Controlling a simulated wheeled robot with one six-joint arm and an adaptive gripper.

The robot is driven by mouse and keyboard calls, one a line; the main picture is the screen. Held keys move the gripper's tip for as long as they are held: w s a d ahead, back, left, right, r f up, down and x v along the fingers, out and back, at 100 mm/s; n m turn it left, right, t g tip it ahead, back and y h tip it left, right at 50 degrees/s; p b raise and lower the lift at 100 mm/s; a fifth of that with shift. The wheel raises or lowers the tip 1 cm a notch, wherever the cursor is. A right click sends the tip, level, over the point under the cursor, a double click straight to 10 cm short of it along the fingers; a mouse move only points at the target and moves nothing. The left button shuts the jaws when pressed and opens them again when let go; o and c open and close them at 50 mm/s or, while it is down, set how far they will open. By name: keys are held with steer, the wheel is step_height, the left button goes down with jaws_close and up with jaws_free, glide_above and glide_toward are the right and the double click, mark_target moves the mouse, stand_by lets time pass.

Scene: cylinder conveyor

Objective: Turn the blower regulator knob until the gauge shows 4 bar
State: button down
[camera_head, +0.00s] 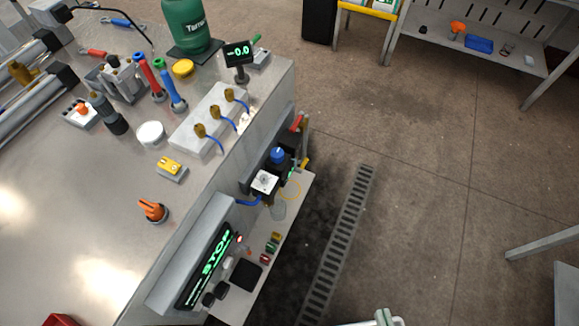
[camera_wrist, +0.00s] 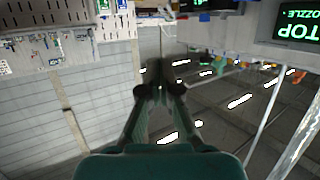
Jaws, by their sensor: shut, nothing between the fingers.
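The blue regulator knob (camera_head: 278,155) stands on a dark fitting beside the workbench's right side in the head view. Just below it is a small square gauge with a white face (camera_head: 264,181); its reading is too small to make out. My gripper (camera_wrist: 160,88) shows in the wrist view with its fingers brought together and nothing between them. It is away from the knob, and I cannot make out the knob or gauge in the wrist view.
A screen reading STOP (camera_head: 208,265) is on the workbench (camera_head: 100,250) side; part of it shows in the wrist view (camera_wrist: 297,24). A narrow shelf (camera_head: 240,303) below holds small buttons. A floor grate (camera_head: 338,245) lies right of the bench, with open floor beyond.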

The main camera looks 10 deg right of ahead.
stand_by(0.4)
steer(key=c, duration=1.4)
jaws_free()
steer(key=shift+w, duration=0.15)
steer(key=o, duration=0.4)
steer(key=shift+n+y, duration=0.3)
steer(key=shift+y, duration=0.1)
steer(key=x, duration=0.2)
steer(key=f+x, duration=0.1)
steer(key=x, duration=0.4)
steer(key=shift+a+f, duration=0.2)
steer(key=shift+a, duration=0.15)
steer(key=n+g+y, duration=0.2)
steer(key=n+y, duration=0.1)
glide_toward(278, 155)
steer(key=x, duration=1.1)
steer(key=shift+c, duration=0.2)
steer(key=c, duration=0.8)
